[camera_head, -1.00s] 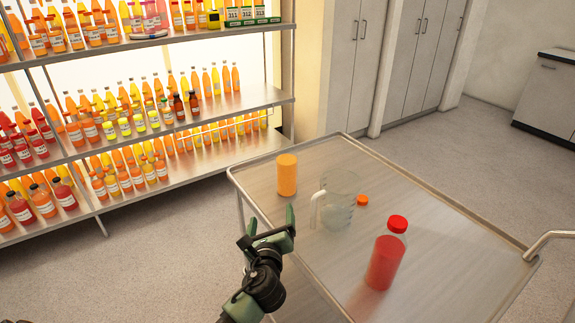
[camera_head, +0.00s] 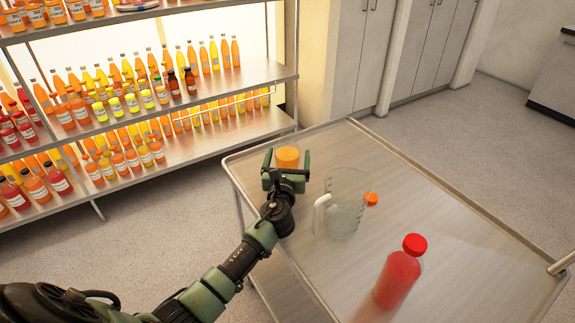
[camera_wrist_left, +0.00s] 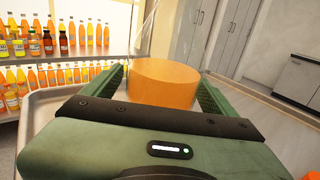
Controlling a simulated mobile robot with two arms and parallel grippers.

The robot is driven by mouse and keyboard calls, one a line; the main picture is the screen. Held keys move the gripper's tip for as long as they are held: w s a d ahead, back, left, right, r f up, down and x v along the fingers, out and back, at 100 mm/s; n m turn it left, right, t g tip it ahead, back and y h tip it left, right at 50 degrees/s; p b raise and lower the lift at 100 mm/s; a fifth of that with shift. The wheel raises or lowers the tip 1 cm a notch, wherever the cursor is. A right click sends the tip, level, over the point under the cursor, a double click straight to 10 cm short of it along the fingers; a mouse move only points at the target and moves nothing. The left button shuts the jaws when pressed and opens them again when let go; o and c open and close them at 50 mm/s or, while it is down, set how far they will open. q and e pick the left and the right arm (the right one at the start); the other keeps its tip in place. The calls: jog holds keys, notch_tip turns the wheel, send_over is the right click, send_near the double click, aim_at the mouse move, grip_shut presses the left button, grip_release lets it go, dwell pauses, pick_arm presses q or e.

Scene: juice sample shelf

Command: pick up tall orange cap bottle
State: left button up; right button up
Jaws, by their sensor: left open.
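The tall orange cap bottle (camera_head: 287,156) stands upright near the far left corner of the metal cart. In the head view my left gripper (camera_head: 286,166) is in front of it and hides most of its body. In the left wrist view the orange cap (camera_wrist_left: 164,82) sits between the two green fingers of my left gripper (camera_wrist_left: 165,85). The fingers are open on either side of it; contact cannot be told. My right gripper is not in view.
A shelf (camera_head: 200,95) full of juice bottles stands behind, left of the cart.

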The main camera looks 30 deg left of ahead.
pick_arm(q)
jog(key=shift+w+r, duration=0.1)
jog(key=shift+w, duration=0.1)
jog(key=c, duration=1.7)
jog(key=shift+w, duration=0.1)
grip_shut()
jog(key=shift+r, duration=0.1)
notch_tip(320, 180, up, 10)
jog(key=p, duration=0.3)
jog(key=shift+a+p, duration=0.1)
jog(key=shift+p, duration=0.25)
notch_tip(320, 180, up, 10)
jog(key=p, duration=0.1)
